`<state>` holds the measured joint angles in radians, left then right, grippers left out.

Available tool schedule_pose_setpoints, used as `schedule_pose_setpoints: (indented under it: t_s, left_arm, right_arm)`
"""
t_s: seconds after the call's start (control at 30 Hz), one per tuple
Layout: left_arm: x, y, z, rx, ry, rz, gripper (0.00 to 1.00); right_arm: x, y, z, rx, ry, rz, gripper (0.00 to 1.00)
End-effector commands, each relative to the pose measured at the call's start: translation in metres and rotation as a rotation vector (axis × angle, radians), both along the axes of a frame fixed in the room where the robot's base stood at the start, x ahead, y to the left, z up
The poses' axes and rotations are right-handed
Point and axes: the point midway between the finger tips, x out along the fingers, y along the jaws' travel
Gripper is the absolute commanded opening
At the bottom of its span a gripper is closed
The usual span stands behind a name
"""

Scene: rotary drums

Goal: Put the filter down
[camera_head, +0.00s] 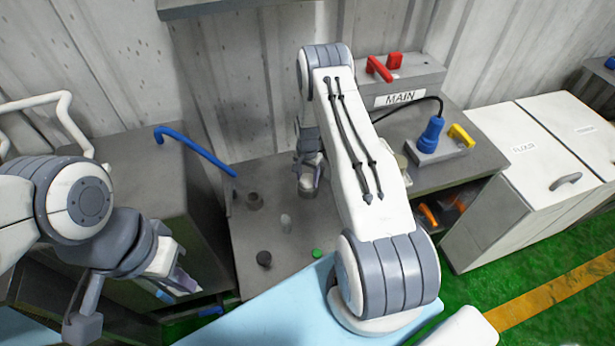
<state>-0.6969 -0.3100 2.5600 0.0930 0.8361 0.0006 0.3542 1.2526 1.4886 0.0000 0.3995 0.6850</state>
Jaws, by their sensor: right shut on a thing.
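My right arm reaches over the grey table and bends down at its far side. My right gripper (309,184) is shut, low over the back of the table. The filter in its jaws is small and mostly hidden by the fingers; I cannot tell whether it touches the table. My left gripper (128,302) is at the lower left, in front of the grey cabinet, with its fingers spread and nothing seen between them.
A blue bent lever (195,150) rises at left. A box marked MAIN (425,77) stands behind at right.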

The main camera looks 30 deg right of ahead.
Motion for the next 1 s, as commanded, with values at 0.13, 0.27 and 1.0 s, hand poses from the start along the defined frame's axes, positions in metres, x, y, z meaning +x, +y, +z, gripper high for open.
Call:
schedule_pose_setpoints:
  t_s: [0.13,0.27,1.0]
  left_arm:
    - [0.000,0.000,-0.004,0.000,0.000,0.000,0.00]
    - [0.000,0.000,-0.003,0.000,0.000,0.000,0.00]
    - [0.000,0.000,-0.017,0.000,0.000,-0.001,0.00]
  right_arm:
    - [0.000,0.000,-0.003,0.000,0.000,0.000,0.07]
    - [0.000,0.000,-0.003,0.000,0.000,0.000,0.93]
    - [0.001,0.000,0.053,-0.002,-0.005,0.000,0.93]
